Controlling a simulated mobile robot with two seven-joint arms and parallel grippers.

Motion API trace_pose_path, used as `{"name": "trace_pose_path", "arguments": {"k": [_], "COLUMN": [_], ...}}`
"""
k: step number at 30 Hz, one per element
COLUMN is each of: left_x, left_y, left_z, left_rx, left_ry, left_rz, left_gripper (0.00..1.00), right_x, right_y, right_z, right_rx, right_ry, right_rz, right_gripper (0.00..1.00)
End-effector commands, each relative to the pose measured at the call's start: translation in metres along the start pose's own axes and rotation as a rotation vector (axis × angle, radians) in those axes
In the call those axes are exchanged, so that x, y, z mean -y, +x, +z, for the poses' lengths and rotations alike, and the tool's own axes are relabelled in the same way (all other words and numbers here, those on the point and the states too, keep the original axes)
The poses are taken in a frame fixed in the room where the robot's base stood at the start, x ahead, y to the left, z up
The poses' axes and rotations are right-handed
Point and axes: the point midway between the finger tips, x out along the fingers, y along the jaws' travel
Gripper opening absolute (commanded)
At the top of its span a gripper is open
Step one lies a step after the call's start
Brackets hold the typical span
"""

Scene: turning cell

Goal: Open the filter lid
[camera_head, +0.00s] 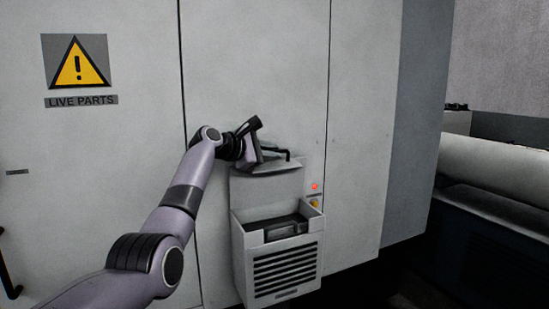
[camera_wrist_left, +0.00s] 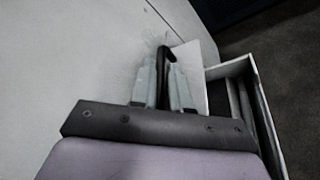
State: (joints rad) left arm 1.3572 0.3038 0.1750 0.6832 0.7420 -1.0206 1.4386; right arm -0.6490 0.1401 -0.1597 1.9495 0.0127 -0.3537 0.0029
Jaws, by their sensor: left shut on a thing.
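The filter lid (camera_head: 266,186) is a light grey panel standing raised above the filter box (camera_head: 236,262) on the cabinet front. The box is open at the top, and a dark filter insert (camera_head: 288,228) shows inside. My left gripper (camera_head: 277,156) is at the lid's upper edge, shut on the black lid handle (camera_head: 287,154). In the left wrist view the fingers (camera_wrist_left: 165,82) close around the dark handle (camera_wrist_left: 166,52). The lid (camera_wrist_left: 196,72) shows beside them, with the open box (camera_wrist_left: 262,100) to the right. My right gripper is not in view.
The grey cabinet wall (camera_head: 265,60) stands close behind the lid. A warning sign (camera_head: 78,62) is at upper left. The floor (camera_wrist_left: 295,75) beside the box looks clear in the wrist view.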

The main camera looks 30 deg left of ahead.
Motion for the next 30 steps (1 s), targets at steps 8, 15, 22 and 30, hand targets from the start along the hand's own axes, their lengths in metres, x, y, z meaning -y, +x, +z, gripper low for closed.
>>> {"name": "trace_pose_path", "arguments": {"k": [8, 15, 22, 30], "left_x": [0.0008, 0.0010, 0.0011, 0.0014], "left_y": [-0.0049, -0.0049, -0.0048, -0.0083], "left_z": [-0.0006, -0.0006, -0.0007, -0.0016], "left_rx": [0.000, 0.000, 0.000, 0.000], "left_ry": [-0.030, -0.031, -0.030, -0.029], "left_rz": [-0.014, -0.016, -0.016, -0.015], "left_gripper": [0.00, 0.00, 0.22, 0.22], "right_x": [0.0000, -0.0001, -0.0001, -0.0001], "right_y": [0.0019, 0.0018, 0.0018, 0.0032], "right_z": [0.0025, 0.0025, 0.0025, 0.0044], "right_rx": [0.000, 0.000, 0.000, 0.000], "right_ry": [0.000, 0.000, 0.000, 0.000], "right_rz": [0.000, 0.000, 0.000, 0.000], "right_gripper": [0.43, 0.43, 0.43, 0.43]}}
